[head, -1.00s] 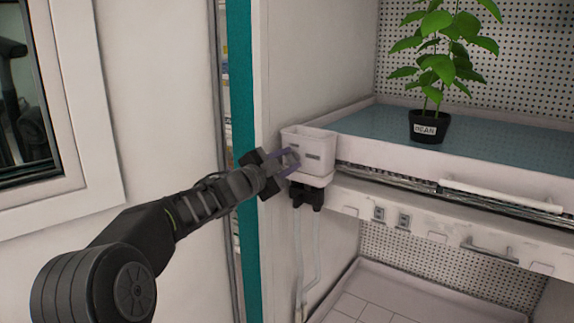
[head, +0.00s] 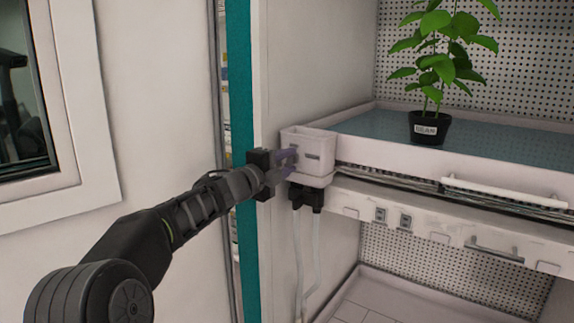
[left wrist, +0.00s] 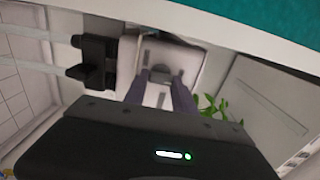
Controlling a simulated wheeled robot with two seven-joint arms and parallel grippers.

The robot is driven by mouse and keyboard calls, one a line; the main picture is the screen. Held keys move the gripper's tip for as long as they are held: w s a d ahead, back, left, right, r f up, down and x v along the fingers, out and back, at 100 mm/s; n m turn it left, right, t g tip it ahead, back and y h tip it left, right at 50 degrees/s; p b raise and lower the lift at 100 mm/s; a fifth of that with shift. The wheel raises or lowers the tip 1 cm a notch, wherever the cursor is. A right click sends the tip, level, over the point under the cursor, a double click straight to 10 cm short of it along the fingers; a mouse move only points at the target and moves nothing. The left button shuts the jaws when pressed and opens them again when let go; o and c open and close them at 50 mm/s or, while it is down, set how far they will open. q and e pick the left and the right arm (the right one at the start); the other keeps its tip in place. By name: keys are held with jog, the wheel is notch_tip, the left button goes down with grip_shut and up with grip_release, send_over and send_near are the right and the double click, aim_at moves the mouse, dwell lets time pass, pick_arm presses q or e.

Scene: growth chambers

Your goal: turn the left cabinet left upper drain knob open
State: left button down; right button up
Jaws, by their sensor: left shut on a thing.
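A white drain box (head: 318,143) is fixed at the left front of the upper shelf in the cabinet. My left gripper (head: 290,162) is at its left front side, with purple-grey fingers shut on the drain knob. In the left wrist view the knob (left wrist: 163,54) is a small grey piece on the white box face, between the tips of my left gripper (left wrist: 162,76). The fingers hide part of the knob. My right gripper is not in view.
A black valve body (head: 307,196) with pale hoses hangs under the box. A potted bean plant (head: 428,128) stands on the blue-topped upper tray (head: 370,125). A white handle (head: 510,195) runs along the tray front. The teal cabinet edge (head: 240,90) is close to my left arm.

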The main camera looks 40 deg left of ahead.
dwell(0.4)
pick_arm(q)
jog(key=c, duration=1)
grip_release()
jog(key=shift+s, duration=0.15)
jog(key=s, duration=0.7)
jog(key=shift+s+d, duration=0.1)
jog(key=shift+s, duration=0.2)
